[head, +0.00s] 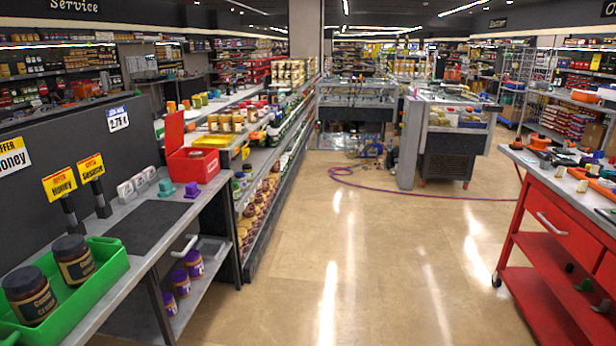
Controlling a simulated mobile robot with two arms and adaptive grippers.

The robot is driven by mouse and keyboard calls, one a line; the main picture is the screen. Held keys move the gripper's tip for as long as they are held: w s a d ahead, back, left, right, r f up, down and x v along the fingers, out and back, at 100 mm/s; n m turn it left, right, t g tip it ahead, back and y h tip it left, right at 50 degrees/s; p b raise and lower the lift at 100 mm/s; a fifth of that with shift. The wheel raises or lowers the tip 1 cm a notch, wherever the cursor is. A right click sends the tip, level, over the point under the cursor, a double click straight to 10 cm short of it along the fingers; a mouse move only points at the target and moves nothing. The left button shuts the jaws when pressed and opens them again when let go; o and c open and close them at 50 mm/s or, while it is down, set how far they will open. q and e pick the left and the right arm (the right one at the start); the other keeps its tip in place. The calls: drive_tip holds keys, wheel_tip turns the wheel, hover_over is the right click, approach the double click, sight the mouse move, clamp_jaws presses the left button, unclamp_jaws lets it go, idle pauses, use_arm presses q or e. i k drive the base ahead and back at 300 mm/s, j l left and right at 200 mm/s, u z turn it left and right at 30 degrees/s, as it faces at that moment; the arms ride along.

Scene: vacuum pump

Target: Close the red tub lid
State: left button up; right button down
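A red tub (198,172) stands toward the far end of the grey counter on the left side of the head view. Its red lid (175,131) is open and stands roughly upright at the tub's left back edge. The inside of the tub is mostly hidden from this angle. Neither of my grippers shows in this view.
A green crate (103,284) with two dark jars sits on the near end of the counter (204,207). A red tool cart (560,215) stands at right. The middle floor (370,260) is clear; a hose (400,192) crosses it farther back.

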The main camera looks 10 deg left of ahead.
sight(175, 123)
drive_tip(key=i+u, duration=0.1)
drive_tip(key=i, duration=0.7)
drive_tip(key=i+l+u, duration=0.1)
drive_tip(key=i, duration=0.75)
